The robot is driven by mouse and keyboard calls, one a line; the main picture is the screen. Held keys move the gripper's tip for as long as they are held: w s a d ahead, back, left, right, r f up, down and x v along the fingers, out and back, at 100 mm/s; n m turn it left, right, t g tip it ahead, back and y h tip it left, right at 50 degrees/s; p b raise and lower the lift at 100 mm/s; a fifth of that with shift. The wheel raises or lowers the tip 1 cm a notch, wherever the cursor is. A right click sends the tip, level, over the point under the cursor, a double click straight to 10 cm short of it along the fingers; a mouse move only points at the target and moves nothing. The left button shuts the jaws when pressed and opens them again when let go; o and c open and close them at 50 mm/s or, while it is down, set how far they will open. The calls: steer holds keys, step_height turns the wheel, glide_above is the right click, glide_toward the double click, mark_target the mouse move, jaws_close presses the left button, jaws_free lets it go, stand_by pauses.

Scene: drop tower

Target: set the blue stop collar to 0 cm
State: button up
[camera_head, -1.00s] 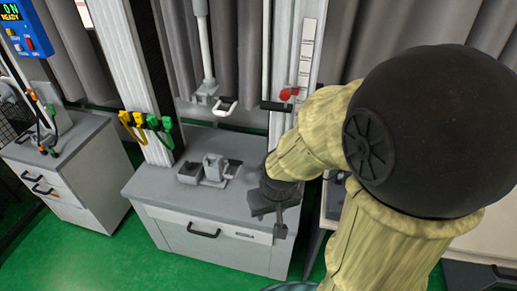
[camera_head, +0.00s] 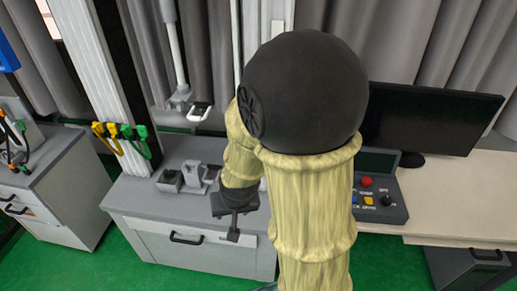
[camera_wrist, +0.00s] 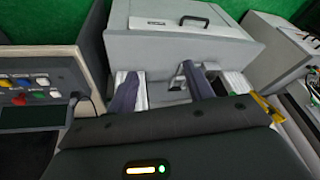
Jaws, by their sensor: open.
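I see no blue stop collar in either current view. The tower's white column (camera_head: 75,55) stands at the left in the head view, and my arm covers much of the other upright behind it. My gripper (camera_head: 236,226) hangs over the front right of the grey cabinet (camera_head: 125,208), apart from both uprights. In the wrist view the two fingers of my gripper (camera_wrist: 161,88) are spread with nothing held between them. The cabinet (camera_wrist: 185,48) lies beyond them.
A grey clamp-like fixture (camera_head: 195,177) sits on the cabinet top. A white rod (camera_head: 172,45) hangs above it. Yellow and green clips (camera_head: 122,136) hang by the left column. A control box (camera_head: 378,197) and a monitor (camera_head: 428,124) stand on the desk at right.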

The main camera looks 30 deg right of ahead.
steer(key=w+d+f+m+t+h, duration=0.4)
steer(key=w+d+f+m+h, duration=0.15)
steer(key=w+f, duration=0.2)
steer(key=d+r+t+h, duration=0.1)
steer(key=t, duration=0.1)
steer(key=w+d+r+t+h+b, duration=0.1)
steer(key=t+h, duration=0.1)
steer(key=d+r+m+t+h, duration=0.1)
steer(key=r+t+h, duration=0.1)
steer(key=shift+w+b, duration=0.3)
steer(key=shift+w, duration=0.05)
steer(key=shift+w+f, duration=0.15)
steer(key=x, duration=1.7)
steer(key=shift+d+r, duration=0.1)
steer(key=shift+r, duration=0.35)
jaws_close()
